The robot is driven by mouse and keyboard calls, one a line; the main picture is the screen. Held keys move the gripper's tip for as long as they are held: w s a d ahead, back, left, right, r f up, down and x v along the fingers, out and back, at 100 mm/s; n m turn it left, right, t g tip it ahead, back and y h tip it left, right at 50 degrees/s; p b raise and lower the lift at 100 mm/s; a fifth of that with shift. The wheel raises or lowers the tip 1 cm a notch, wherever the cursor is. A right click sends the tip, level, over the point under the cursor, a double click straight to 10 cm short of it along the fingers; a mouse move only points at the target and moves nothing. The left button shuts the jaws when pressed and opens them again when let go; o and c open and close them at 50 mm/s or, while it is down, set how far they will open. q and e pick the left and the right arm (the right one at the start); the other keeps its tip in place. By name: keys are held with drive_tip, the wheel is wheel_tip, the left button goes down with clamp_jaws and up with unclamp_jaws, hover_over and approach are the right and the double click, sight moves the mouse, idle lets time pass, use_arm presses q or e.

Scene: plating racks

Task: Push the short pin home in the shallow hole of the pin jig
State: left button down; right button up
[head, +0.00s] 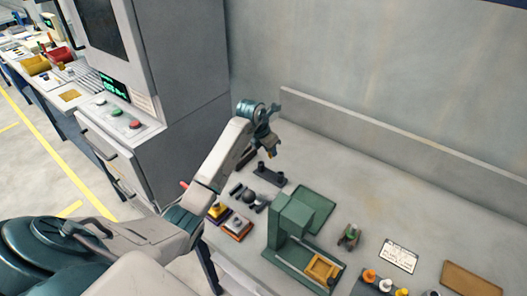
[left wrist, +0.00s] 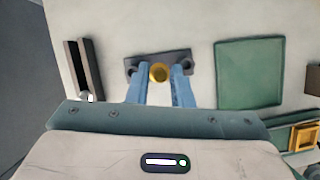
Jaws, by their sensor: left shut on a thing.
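The pin jig (left wrist: 133,63), a dark grey block with a round hole near each end, lies on the table; it also shows in the head view (head: 276,179). My left gripper (left wrist: 160,76) is shut on a brass-coloured round pin (left wrist: 159,72), seen end-on between the blue fingers. In the wrist view the pin overlaps the middle of the jig, between its end holes. In the head view my left gripper (head: 270,153) is just above and behind the jig. I cannot tell whether the pin touches the jig. My right gripper is not in view.
A green tray (left wrist: 250,73) lies right of the jig. A dark slotted block (left wrist: 84,68) stands to its left. A green press-like fixture (head: 291,217) with a yellow frame (head: 322,269) stands in front. Several small dark parts lie near the jig. The table behind is clear.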

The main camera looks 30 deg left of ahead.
use_arm(q)
drive_tip(key=d+m, duration=0.1)
drive_tip(key=m, duration=0.1)
drive_tip(key=d+r+m+g+h, duration=0.1)
drive_tip(key=d+m, duration=0.1)
drive_tip(key=d+r+m+h, duration=0.1)
drive_tip(key=m, duration=0.1)
drive_tip(key=shift+s+d+r+m+g, duration=0.15)
drive_tip(key=shift+d+r+m+g, duration=0.05)
drive_tip(key=shift+r+m+g, duration=0.1)
drive_tip(key=shift+f, duration=0.1)
drive_tip(key=b, duration=0.5)
hover_over(283, 174)
drive_tip(key=a, duration=0.1)
drive_tip(key=shift+s+a+f, duration=0.1)
drive_tip(key=shift+s+f, duration=0.1)
drive_tip(key=shift+f, duration=1.25)
drive_tip(key=shift+s+f, duration=0.15)
drive_tip(key=shift+f, duration=1.3)
drive_tip(key=shift+b, duration=0.5)
drive_tip(key=shift+f+b, duration=1.25)
drive_tip(key=shift+f, duration=0.15)
drive_tip(key=c, duration=1.2)
unclamp_jaws()
